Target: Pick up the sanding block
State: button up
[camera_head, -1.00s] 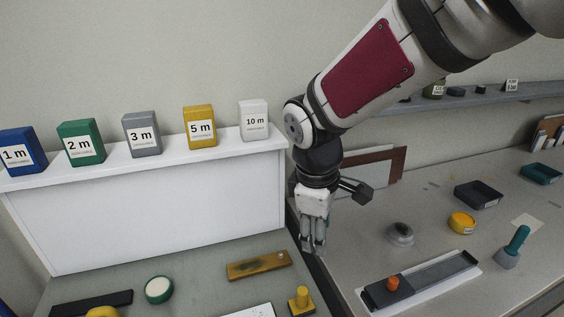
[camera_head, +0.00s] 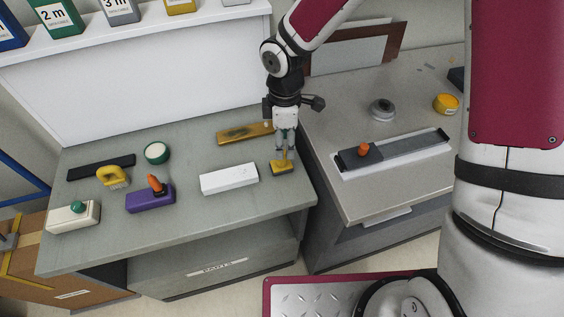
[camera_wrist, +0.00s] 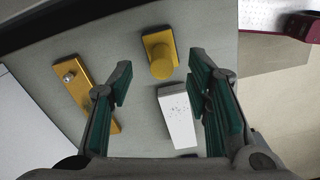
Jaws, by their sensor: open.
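No block carries a readable name. A small yellow block with an upright round knob (camera_head: 282,168) sits near the right front corner of the left bench; it seems the closest match to a sanding block. It also shows in the wrist view (camera_wrist: 160,56), between the fingertips in the picture. My gripper (camera_head: 286,150) is open and empty, pointing down just above and behind this block. In the wrist view my gripper (camera_wrist: 160,76) has its teal-padded fingers spread wide. I cannot tell the exact height left above the knob.
A white block (camera_head: 229,179) lies left of the yellow one. A long yellow-brown piece (camera_head: 240,133) lies behind. A purple block with orange knob (camera_head: 150,200) and a cream block with green knob (camera_head: 74,216) stand farther left. A gap separates the right bench (camera_head: 400,190).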

aim_at(281, 161)
jog(key=shift+s+a+f+p, duration=0.1)
jog(key=shift+f+p, duration=0.05)
jog(key=shift+f, duration=0.95)
jog(key=shift+w+a+f+p, duration=0.1)
jog(key=shift+a+f+p, duration=0.1)
jog(key=shift+f, duration=0.85)
jog(key=shift+s+a+f+p, duration=0.1)
jog(key=shift+f+p, duration=0.05)
jog(key=shift+f, duration=0.95)
jog(key=shift+c, duration=0.6)
grip_shut()
